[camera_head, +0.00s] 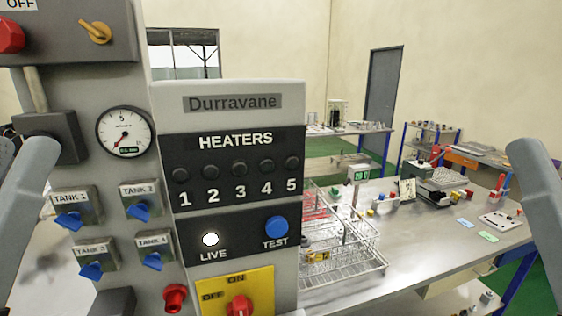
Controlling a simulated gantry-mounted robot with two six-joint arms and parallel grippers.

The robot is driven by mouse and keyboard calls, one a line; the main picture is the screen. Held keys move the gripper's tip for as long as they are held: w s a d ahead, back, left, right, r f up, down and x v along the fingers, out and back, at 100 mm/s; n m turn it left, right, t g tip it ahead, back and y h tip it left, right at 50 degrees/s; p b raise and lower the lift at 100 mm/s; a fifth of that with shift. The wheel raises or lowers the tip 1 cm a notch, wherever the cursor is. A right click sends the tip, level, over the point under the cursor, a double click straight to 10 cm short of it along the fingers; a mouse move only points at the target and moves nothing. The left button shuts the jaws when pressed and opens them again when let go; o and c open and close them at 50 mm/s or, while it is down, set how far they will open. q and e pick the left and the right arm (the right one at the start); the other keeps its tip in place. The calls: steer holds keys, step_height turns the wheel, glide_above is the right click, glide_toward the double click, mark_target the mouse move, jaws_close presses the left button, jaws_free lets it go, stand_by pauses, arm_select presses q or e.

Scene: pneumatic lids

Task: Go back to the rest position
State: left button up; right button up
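A grey control panel labelled Durravane (240,93) fills the left and middle of the view. It has a HEATERS block (238,141) with numbered round indicators, a lit white LIVE lamp (210,239) and a blue TEST button (275,229). A yellow plate with a red ON/OFF knob (240,305) sits below. Grey links of my arms show at the left and right edges. Neither gripper is in view, so their fingers and anything in them are hidden.
A pressure gauge (125,131) and blue tank valves, including the TANK 1 valve (69,219), are on the panel's left part. A metal table (425,250) at right holds a wire rack (345,265) and small parts. A grey door (384,84) stands behind.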

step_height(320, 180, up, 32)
steer(key=p, duration=2.9)
